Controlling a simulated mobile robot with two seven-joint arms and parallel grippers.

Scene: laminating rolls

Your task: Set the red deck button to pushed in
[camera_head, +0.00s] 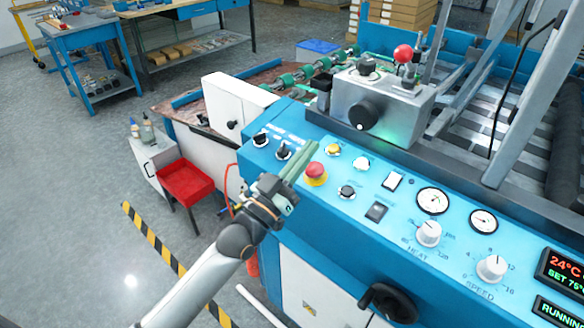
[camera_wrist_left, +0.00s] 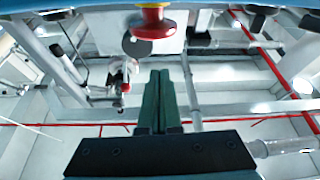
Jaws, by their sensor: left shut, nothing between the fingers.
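The red deck button (camera_head: 316,170) is a red mushroom cap on a yellow collar, on the blue sloping panel. Its cap stands out from the collar. In the left wrist view the red cap (camera_wrist_left: 153,30) shows side-on at the top centre, beyond the fingertips. My left gripper (camera_head: 312,149) is shut and empty, its green fingers pressed together. In the head view the fingers lie just left of the button; a gap shows between fingertips and cap in the wrist view (camera_wrist_left: 159,73). My right gripper is not in view.
Near the button are a yellow button (camera_head: 333,150), black selector knobs (camera_head: 283,151), a black knob (camera_head: 347,191) and a white rocker (camera_head: 392,181). A grey box (camera_head: 375,105) with a red ball knob (camera_head: 402,53) stands behind. A red tray (camera_head: 186,182) is at the left.

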